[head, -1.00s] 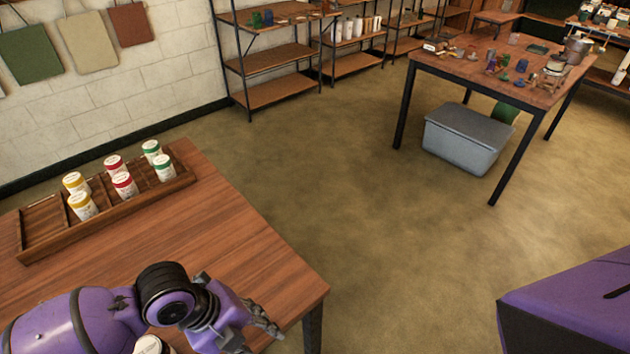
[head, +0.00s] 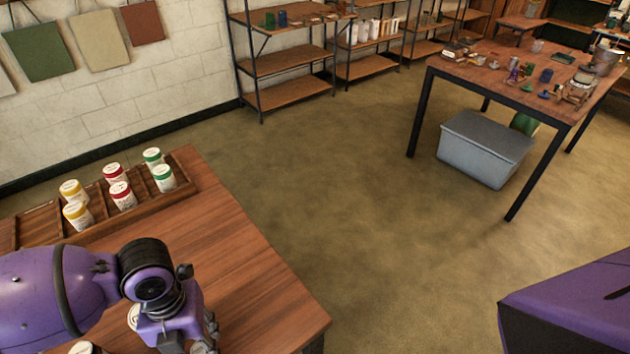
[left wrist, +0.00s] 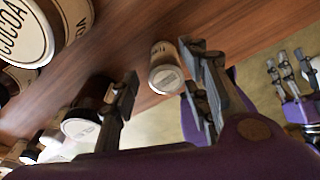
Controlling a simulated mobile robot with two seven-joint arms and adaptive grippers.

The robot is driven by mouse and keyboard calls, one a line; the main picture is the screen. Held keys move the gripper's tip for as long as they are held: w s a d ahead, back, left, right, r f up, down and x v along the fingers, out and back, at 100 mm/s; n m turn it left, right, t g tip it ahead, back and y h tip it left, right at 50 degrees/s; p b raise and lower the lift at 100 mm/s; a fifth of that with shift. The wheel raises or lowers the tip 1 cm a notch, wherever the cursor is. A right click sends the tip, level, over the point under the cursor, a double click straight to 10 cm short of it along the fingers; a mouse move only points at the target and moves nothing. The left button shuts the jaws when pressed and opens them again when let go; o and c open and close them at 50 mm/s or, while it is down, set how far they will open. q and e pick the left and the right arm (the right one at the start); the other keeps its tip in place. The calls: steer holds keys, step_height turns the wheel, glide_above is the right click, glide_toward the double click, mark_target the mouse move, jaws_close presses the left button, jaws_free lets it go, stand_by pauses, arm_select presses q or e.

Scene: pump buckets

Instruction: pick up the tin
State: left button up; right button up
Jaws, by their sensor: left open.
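My left gripper (head: 207,334) is over the near table in the head view, its fingers mostly hidden behind its own wrist. In the left wrist view my left gripper (left wrist: 160,63) is open, with its fingers apart. A small pale tin (left wrist: 165,72) with a whitish end shows between the fingers, nearer the right one; I cannot tell whether they touch. A dark container (left wrist: 82,122) with a pale top is beside the left finger. My right gripper (left wrist: 293,85) shows at the right edge of the left wrist view; its opening is unclear.
A wooden tray (head: 40,227) holds several white jars with yellow, red and green lids (head: 122,195). Larger pale-topped containers (left wrist: 25,35) crowd the left of the wrist view. The near table's right part (head: 260,290) is bare. A cluttered table (head: 470,65) stands far right.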

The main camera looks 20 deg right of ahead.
arm_select(q)
step_height(320, 180, down, 3)
steer(key=shift+s+r, duration=0.15)
jaws_close()
steer(key=shift+r, duration=0.1)
